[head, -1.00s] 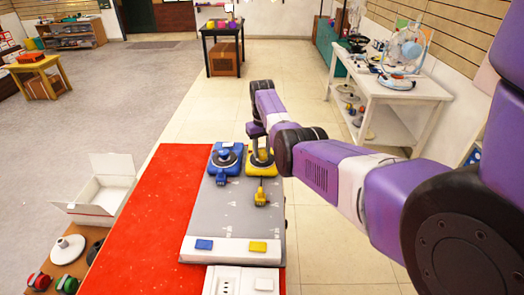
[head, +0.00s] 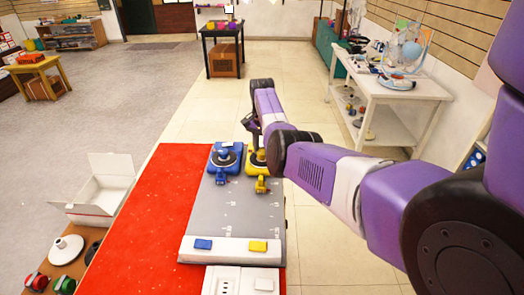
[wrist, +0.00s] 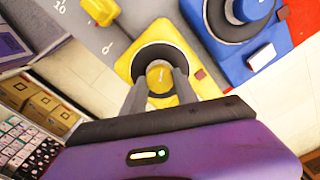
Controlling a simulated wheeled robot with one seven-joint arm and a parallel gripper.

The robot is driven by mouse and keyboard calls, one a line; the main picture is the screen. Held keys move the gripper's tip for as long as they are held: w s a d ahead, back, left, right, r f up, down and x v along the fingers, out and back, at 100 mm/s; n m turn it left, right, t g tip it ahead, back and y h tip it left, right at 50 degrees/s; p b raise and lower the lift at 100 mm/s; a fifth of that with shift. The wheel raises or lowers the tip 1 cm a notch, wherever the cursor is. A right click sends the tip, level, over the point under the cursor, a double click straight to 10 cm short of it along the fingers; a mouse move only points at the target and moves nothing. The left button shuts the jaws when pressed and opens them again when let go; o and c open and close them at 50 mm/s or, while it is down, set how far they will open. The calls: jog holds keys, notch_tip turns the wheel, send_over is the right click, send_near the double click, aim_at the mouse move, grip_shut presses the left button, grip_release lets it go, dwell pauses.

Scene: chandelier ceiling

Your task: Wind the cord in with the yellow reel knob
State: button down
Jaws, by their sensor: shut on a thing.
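The yellow reel (head: 257,169) sits at the far right corner of the grey board (head: 232,215), and it also shows in the wrist view (wrist: 195,60). My gripper (wrist: 160,80) is shut on the yellow reel knob (wrist: 159,73), with one finger on each side of it. In the head view my arm partly hides the reel. The yellow plug (head: 261,185) lies close in front of the reel on the board; part of it shows in the wrist view (wrist: 100,10). The cord itself is hard to make out.
A blue reel (head: 226,158) with a blue plug (head: 221,179) stands just left of the yellow one. A red mat (head: 165,205) lies left.

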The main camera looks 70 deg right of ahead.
aim_at(263, 152)
jog(key=m, duration=0.4)
jog(key=shift+r+b, duration=0.1)
jog(key=shift+b, duration=0.25)
jog(key=shift+m+b, duration=0.3)
jog(key=shift+m, duration=1.4)
jog(key=c, duration=0.9)
grip_release()
jog(key=shift+c, duration=0.2)
jog(key=shift+r+b, duration=0.45)
jog(key=shift+r, duration=3.45)
jog(key=shift+s, duration=0.1)
